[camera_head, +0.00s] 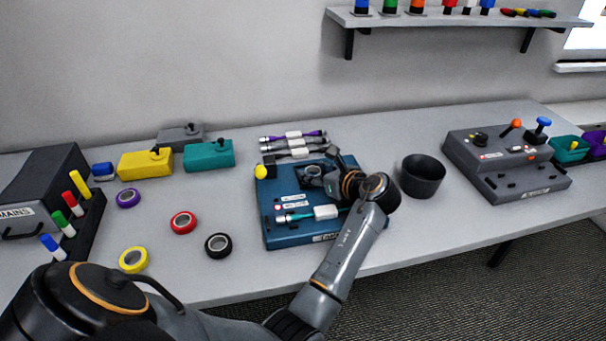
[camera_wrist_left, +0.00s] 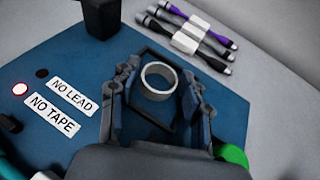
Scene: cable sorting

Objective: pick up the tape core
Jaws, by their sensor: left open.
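The tape core is a small pale grey ring (camera_wrist_left: 158,80) standing on the blue board (camera_wrist_left: 75,55). My right gripper is not in view.
The board has "NO LEAD" and "NO TAPE" labels (camera_wrist_left: 60,105). Behind it lie several cables with white tags (camera_head: 292,135). A dark bowl (camera_head: 422,180) stands right of my wrist. Tape rolls (camera_head: 183,222) lie to the left. A grey control box (camera_head: 505,160) stands further right.

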